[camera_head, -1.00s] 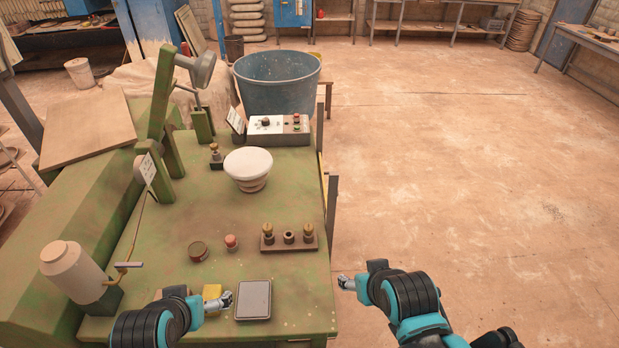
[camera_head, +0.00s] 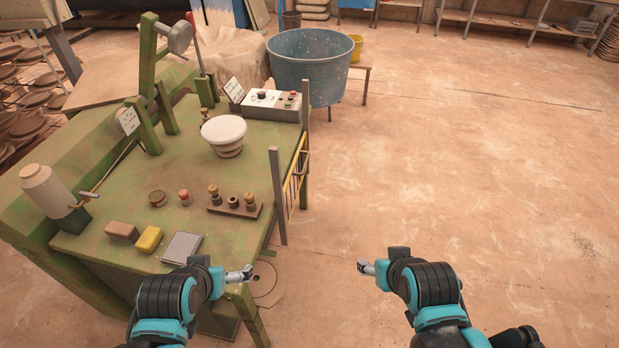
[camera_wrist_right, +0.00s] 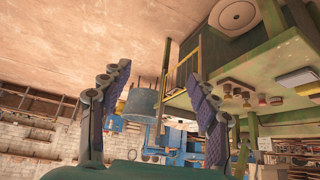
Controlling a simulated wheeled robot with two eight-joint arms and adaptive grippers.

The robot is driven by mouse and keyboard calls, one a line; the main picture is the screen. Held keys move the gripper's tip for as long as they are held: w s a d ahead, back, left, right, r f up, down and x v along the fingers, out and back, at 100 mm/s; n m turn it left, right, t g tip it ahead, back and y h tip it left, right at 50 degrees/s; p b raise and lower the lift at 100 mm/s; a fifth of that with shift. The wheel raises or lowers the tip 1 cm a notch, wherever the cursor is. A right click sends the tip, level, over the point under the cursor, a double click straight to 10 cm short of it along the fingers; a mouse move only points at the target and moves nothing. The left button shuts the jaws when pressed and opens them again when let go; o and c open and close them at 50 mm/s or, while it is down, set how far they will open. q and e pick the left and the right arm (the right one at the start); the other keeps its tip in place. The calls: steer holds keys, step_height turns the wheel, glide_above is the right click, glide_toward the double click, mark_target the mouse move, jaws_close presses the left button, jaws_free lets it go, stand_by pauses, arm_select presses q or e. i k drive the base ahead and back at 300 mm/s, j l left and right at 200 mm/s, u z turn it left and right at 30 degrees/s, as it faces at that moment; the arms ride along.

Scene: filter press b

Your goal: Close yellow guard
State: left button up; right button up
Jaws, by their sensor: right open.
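The yellow guard (camera_head: 295,175) is a barred yellow frame at the right side of the green press table, by two grey upright posts. It also shows, upside down, in the right wrist view (camera_wrist_right: 183,70), beyond and between my fingers. How far it stands open is hard to tell. My right gripper (camera_head: 364,267) is over the floor to the right of the table, in front of the guard and apart from it. Its fingers are spread and empty in the wrist view (camera_wrist_right: 158,77). My left gripper (camera_head: 245,273) is near the table's front right corner; its finger opening is too small to judge.
The green table (camera_head: 165,215) carries a yellow sponge (camera_head: 149,240), a grey pad (camera_head: 182,247), a rack of small knobs (camera_head: 234,206), a white-topped pot (camera_head: 223,135) and a control box (camera_head: 272,105). A blue tub (camera_head: 310,68) stands behind. The floor at right is clear.

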mark_target(307, 153)
steer(key=i+l, duration=0.3)
steer(key=i+l+u, duration=0.1)
steer(key=i+l, duration=0.15)
steer(key=i, duration=0.55)
